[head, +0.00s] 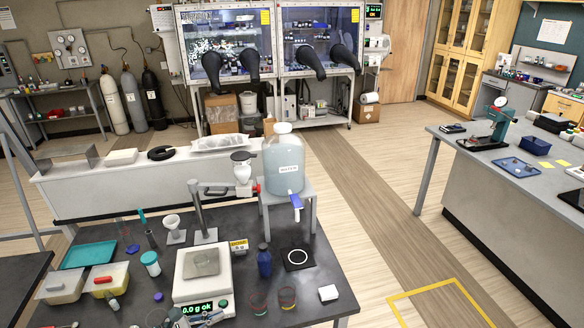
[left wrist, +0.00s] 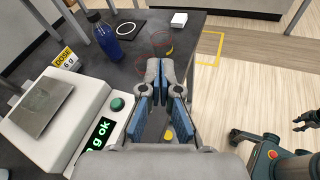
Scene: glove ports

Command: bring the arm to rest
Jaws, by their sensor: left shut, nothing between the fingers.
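My left gripper (head: 203,319) is at the bottom edge of the head view, in front of the white balance (head: 203,280). In the left wrist view its blue-padded fingers (left wrist: 166,72) meet at the tips with nothing between them. The gripper is beside the balance and its green button, above the dark bench. The balance display shows green characters ending in "g ok".
A blue bottle (head: 264,262), small cups (head: 287,297) and a white block (head: 328,293) stand right of the balance. A large jug (head: 284,165) sits on a stand behind. Tubs (head: 62,287) are at the left. Floor right of the bench is clear.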

